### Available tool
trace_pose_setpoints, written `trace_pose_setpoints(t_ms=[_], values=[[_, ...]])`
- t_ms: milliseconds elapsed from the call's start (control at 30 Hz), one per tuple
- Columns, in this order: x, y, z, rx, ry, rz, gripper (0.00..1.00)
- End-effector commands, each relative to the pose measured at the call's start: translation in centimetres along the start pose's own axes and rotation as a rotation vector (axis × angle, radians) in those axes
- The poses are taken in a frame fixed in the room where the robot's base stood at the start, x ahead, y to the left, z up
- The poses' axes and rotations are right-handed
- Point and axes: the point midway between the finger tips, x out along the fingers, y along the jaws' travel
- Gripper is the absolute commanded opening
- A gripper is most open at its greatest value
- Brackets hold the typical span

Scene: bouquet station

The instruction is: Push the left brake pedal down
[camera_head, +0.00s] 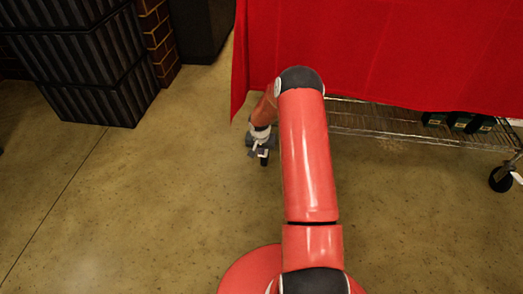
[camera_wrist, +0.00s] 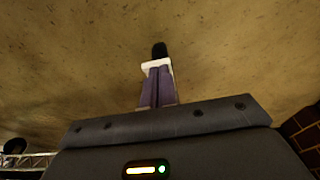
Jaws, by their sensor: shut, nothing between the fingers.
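My gripper (camera_head: 263,155) is shut and empty, pointing down at the floor beside the left end of the wire cart (camera_head: 400,132). In the wrist view its fingers (camera_wrist: 158,65) are together, with a white band and a black tip, over bare floor. The left brake pedal cannot be made out in either view; my arm and the red cloth cover much of the cart's left end. A dark round shape, perhaps a caster (camera_wrist: 14,146), shows at the lower left edge of the wrist view. No contact with a pedal is visible.
A red cloth (camera_head: 400,50) hangs over the cart. Its right caster (camera_head: 501,179) has a pale tab beside it. Dark boxes (camera_head: 430,119) sit on the lower shelf. Black crates (camera_head: 90,75) and a brick pillar (camera_head: 160,40) stand at the back left. The floor between is clear.

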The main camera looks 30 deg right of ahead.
Motion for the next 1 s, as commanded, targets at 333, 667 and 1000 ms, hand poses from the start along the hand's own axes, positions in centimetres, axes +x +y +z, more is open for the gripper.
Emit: trace_pose_setpoints(t_ms=[333, 667, 1000], values=[[2.0, 0.0, 1.3, -0.001, 0.001, 0.001, 0.0], [2.4, 0.0, 1.6, 0.0, 0.0, 0.0, 0.0], [1.3, 0.0, 1.4, 0.001, 0.001, 0.0, 0.0]])
